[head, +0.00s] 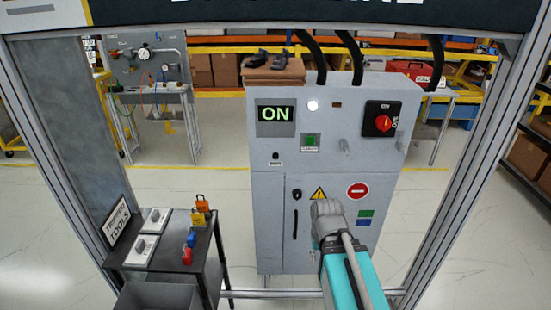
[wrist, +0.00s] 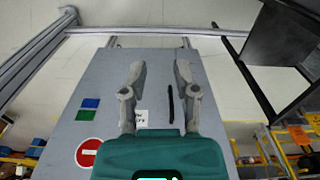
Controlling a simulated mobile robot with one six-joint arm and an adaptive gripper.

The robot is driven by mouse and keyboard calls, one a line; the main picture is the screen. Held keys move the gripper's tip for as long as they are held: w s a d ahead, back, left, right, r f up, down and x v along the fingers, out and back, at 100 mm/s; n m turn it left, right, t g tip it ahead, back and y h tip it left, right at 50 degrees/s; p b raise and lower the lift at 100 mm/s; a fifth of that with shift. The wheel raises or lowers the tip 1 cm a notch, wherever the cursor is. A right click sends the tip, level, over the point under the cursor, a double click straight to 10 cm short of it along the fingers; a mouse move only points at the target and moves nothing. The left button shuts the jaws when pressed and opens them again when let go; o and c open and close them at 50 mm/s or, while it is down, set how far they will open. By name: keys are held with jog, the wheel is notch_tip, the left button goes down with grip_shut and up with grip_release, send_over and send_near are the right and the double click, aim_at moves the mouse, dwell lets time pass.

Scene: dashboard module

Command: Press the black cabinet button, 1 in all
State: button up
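The grey cabinet (head: 270,235) stands upright in the middle of the head view, and its front also shows in the wrist view (wrist: 105,75). A small black button (head: 276,155) sits on its upper left front, above a small white label. I cannot make out the button in the wrist view. My gripper (head: 326,207) is in front of the lower door, below and right of the button. In the wrist view my gripper (wrist: 158,68) has its two fingers apart with nothing between them. I cannot tell how far the fingertips are from the door.
The cabinet carries a lit ON display (head: 275,114), a green button (head: 311,141), a red rotary switch (head: 383,122) and a black door handle (head: 295,222). A dark tool table (head: 190,240) with padlocks stands at left. Metal frame posts (head: 450,200) flank the cabinet.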

grip_shut()
dwell(1.1)
